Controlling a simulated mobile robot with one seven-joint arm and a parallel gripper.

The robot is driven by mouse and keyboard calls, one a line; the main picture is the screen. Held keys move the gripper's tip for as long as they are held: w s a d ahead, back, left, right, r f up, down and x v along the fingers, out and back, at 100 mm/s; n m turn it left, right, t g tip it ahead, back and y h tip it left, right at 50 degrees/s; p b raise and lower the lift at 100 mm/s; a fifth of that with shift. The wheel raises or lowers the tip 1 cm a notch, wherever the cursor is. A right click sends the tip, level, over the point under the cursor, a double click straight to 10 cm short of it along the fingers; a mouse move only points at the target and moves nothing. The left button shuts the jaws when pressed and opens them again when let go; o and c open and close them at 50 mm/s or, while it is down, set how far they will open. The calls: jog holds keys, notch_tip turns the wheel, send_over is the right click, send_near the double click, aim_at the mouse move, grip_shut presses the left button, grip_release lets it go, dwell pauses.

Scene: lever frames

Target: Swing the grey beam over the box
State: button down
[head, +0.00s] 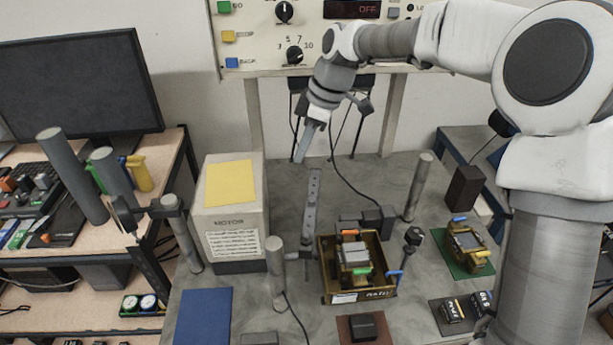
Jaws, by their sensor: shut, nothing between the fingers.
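The open brown box (328,279) sits to the right of the beam's near end, with several small parts inside. The beam is not over this box. My gripper (299,156) is shut and empty, pointing down near the beam's far end. I cannot tell whether it touches the beam.
A tall box marked MOTOR (232,240) stands left of the beam. A grey post (417,188) and a dark clamp (412,240) stand on the right. A blue mat (203,316) lies front left. A control panel (262,40) rises behind the table (280,170).

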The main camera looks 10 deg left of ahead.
aim_at(310, 187)
notch_tip(310, 187, down, 10)
jog(key=p, duration=0.1)
jog(key=shift+d+r, duration=0.25)
jog(key=shift+d, duration=0.05)
dwell(0.3)
jog(key=shift+w+d+m+b, duration=0.1)
jog(key=shift+d+m+b, duration=0.25)
jog(key=shift+d, duration=0.3)
jog(key=s+d+m+t+h+b, duration=0.1)
jog(key=s+d+m+t+b, duration=0.1)
jog(key=s+d+m, duration=0.3)
jog(key=s+d+m+t+h+b, duration=0.1)
jog(key=s+d+m+b, duration=0.3)
jog(key=d+m, duration=0.4)
jog(key=s+d, duration=0.1)
jog(key=d, duration=0.1)
jog(key=shift+d+t, duration=0.4)
